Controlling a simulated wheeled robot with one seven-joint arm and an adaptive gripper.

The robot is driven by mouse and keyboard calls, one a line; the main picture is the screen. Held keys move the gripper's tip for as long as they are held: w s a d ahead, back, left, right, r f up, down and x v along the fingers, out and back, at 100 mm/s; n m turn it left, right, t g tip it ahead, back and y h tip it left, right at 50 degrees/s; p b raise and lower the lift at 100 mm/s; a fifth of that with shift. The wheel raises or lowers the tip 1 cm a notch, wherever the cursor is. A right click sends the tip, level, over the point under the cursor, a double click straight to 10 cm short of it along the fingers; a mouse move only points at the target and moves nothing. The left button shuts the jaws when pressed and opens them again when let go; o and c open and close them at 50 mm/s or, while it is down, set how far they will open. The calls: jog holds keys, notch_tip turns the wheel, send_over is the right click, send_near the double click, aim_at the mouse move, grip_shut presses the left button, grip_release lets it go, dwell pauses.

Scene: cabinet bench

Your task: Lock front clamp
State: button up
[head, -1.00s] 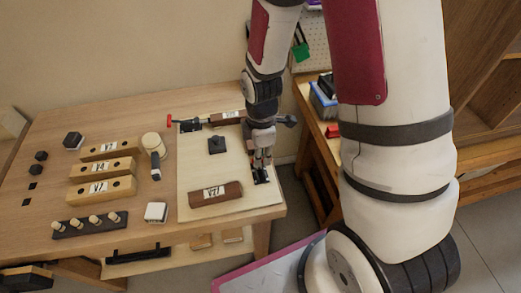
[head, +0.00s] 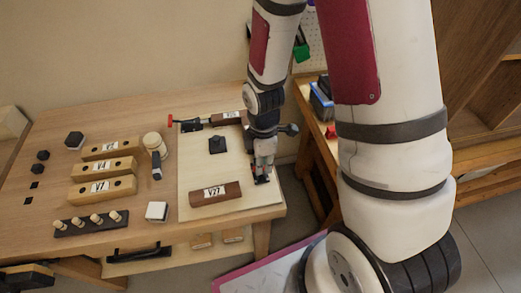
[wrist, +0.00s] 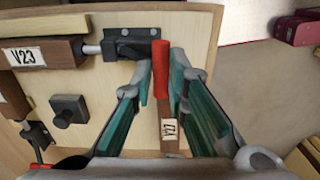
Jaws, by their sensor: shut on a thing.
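The front clamp has a black bracket (wrist: 128,44), a metal rod against the brown V23 block (wrist: 62,52), and a red handle (wrist: 160,68). My gripper (wrist: 161,88) is shut on the red handle, one finger on each side. In the head view my gripper (head: 263,172) is low at the right edge of the pale board (head: 205,172), partly hiding the front clamp (head: 261,181). The front block (head: 203,198) lies to the left of that clamp. Whether the rod presses on the block is hard to tell.
A rear clamp (head: 190,125) with a red handle is at the board's back left, beside another brown block (head: 232,118). A black square knob (head: 217,145) stands between. Several wooden blocks and a peg rack (head: 90,223) fill the table's left. Another bench stands to the right.

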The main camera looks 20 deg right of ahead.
jog(key=shift+s+f, duration=0.3)
jog(key=shift+s, duration=0.05)
jog(key=shift+s+a+f, duration=0.15)
jog(key=shift+s+f, duration=0.3)
jog(key=shift+f, duration=0.3)
jog(key=shift+s+f, duration=0.2)
jog(key=shift+f, duration=0.15)
jog(key=o, duration=0.7)
notch_tip(320, 180, up, 7)
jog(key=p, duration=0.3)
jog(key=shift+p, duration=0.3)
